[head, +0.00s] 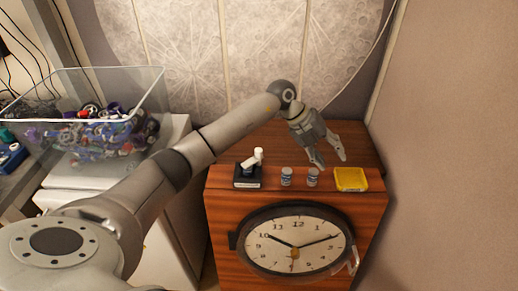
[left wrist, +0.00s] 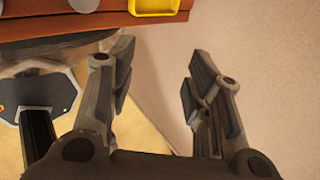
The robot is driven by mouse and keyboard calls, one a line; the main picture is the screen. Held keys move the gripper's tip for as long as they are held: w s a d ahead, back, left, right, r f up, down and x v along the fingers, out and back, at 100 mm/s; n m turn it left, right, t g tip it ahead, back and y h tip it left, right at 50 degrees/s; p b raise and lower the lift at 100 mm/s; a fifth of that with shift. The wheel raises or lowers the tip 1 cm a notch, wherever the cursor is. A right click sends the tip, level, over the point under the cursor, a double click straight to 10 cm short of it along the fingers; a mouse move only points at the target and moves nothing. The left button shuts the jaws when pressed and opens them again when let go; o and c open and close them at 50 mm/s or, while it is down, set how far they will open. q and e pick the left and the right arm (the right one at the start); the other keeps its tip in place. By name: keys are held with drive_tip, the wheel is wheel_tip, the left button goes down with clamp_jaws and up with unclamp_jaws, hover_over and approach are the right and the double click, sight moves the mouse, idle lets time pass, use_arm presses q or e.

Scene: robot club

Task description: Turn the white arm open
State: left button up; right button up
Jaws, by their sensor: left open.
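A small white arm (head: 253,158) tilts up to the right from a black square base (head: 247,182) on top of the wooden cabinet (head: 222,215). A round clock (head: 293,243) with a dark rim is on the cabinet's front, and a pale handle-like piece (head: 354,262) is at its lower right edge. I cannot tell which of the two pale pieces is the task's arm. My left gripper (head: 331,160) is open and empty, pointing down near the yellow tray, right of the black base. Its spread fingers also show in the left wrist view (left wrist: 162,65). My right gripper is out of view.
Two small grey cans (head: 286,176) and a yellow tray (head: 351,179) stand along the cabinet top's front edge. The tray also shows in the left wrist view (left wrist: 155,7). A clear bin (head: 150,95) of mixed parts stands at left. A wall (head: 455,150) is close on the right.

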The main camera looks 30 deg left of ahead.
use_arm(q)
drive_tip(key=a+r+n+g+y, duration=0.15)
drive_tip(key=a+y, duration=0.25)
drive_tip(key=a, duration=0.8)
wheel_tip(320, 180, up, 3)
drive_tip(key=n+g+y, duration=0.2)
drive_tip(key=n+y, duration=0.1)
hover_over(259, 150)
wheel_tip(259, 150, down, 9)
drive_tip(key=p, duration=0.2)
drive_tip(key=shift+f+p, duration=0.2)
drive_tip(key=shift+p, duration=0.1)
drive_tip(key=shift+f, duration=0.8)
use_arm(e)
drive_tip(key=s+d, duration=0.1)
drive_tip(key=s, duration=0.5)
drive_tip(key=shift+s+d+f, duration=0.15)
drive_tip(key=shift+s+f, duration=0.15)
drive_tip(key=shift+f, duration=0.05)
use_arm(q)
drive_tip(key=shift+c, duration=0.5)
drive_tip(key=shift+m, duration=0.25)
clamp_jaws()
